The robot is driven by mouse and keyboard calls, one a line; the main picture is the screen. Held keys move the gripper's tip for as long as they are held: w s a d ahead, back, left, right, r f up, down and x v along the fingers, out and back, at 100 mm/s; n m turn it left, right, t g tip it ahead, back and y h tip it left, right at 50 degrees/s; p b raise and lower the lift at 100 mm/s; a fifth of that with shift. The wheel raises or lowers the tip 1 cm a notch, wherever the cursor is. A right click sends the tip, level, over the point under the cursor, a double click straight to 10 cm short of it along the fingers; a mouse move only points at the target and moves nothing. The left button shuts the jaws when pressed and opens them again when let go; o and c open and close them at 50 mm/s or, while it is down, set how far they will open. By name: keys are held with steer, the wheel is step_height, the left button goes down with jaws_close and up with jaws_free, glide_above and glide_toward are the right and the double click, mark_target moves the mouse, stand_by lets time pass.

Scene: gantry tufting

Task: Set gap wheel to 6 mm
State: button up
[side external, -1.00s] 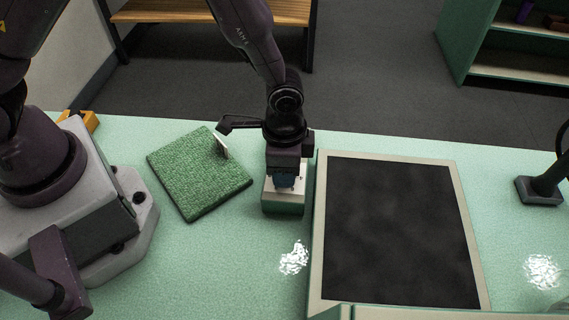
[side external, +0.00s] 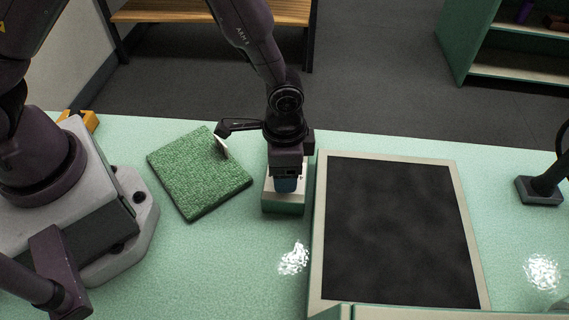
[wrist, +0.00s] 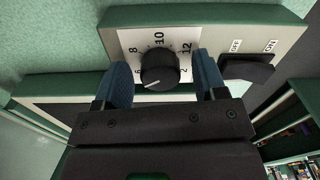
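The gap wheel is a round black knob (wrist: 160,67) on a white dial plate (wrist: 128,40) in the wrist view. The numbers 6, 8, 10 and 12 show around it. Its white pointer line faces the lower left, just below the 6. My gripper (wrist: 161,74) is open, with one blue finger on each side of the knob and a visible gap on both sides. In the side view my gripper (side external: 287,184) is down over the small green and white control box (side external: 283,208), and the knob is hidden there.
A black switch (wrist: 246,69) with OFF and ON labels sits right of the dial. A framed black panel (side external: 400,230) stands right of the box. A green tufted square (side external: 197,178) with a small white tag (side external: 221,147) lies to the left.

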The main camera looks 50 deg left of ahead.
step_height(320, 180, up, 13)
stand_by(0.6)
steer(key=s+a+r+n+t, duration=0.5)
steer(key=s+a+r+n, duration=0.2)
steer(key=s+a+r, duration=0.6)
step_height(320, 180, up, 4)
steer(key=shift+s+a+r+t, duration=0.1)
steer(key=shift+s+a+t, duration=0.2)
steer(key=shift+a, duration=0.85)
